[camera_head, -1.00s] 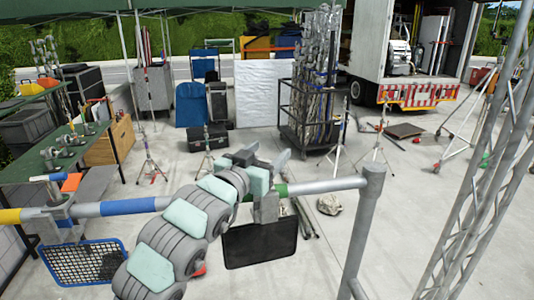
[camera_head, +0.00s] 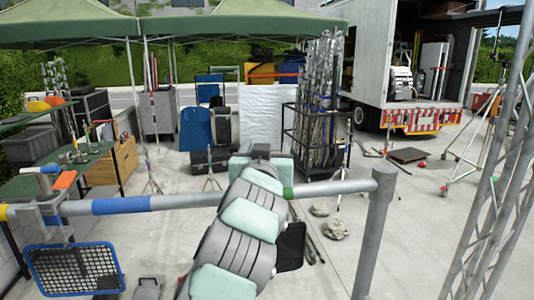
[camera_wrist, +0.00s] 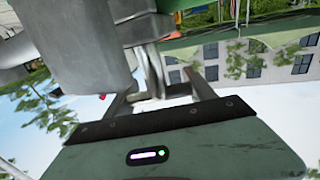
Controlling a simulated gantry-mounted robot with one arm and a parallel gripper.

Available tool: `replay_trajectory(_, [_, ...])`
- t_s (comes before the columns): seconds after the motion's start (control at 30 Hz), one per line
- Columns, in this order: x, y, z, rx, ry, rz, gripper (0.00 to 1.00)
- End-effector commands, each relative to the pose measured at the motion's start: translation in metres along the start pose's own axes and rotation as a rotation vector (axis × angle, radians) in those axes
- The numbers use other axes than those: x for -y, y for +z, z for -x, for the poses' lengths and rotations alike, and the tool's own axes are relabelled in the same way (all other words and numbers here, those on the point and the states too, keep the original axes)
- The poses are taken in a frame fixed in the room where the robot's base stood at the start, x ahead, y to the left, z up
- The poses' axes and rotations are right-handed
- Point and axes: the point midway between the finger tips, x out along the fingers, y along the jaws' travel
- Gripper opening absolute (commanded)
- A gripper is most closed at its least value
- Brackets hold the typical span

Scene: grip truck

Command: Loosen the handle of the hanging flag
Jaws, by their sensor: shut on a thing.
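A horizontal grey pipe with blue, yellow and green bands (camera_head: 122,206) crosses the head view. A black flag (camera_head: 290,247) hangs below its right part, mostly hidden behind my arm. A blue-framed mesh flag (camera_head: 75,270) hangs from a grey clamp at the left end. My gripper is hidden behind my arm in the head view. In the wrist view my gripper (camera_wrist: 158,95) has its fingers shut on a narrow grey handle (camera_wrist: 150,62), beside a large grey metal block (camera_wrist: 70,75). The handle's far end is unclear.
A grey upright post (camera_head: 376,235) holds the pipe's right end. A lattice truss (camera_head: 492,180) rises at the far right. Tables, carts and a stand rack (camera_head: 318,110) lie farther back, with the truck (camera_head: 405,75) behind. The concrete floor in between is mostly open.

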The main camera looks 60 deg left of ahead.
Motion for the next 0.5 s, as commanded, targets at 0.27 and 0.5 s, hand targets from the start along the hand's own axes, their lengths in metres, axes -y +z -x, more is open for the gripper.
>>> replay_trajectory(0.27, [0.0009, 0.0007, -0.0003, 0.002, -0.001, -0.001, 0.8])
replay_trajectory(0.5, [0.0005, 0.0004, -0.0002, 0.001, 0.0, -0.001, 0.85])
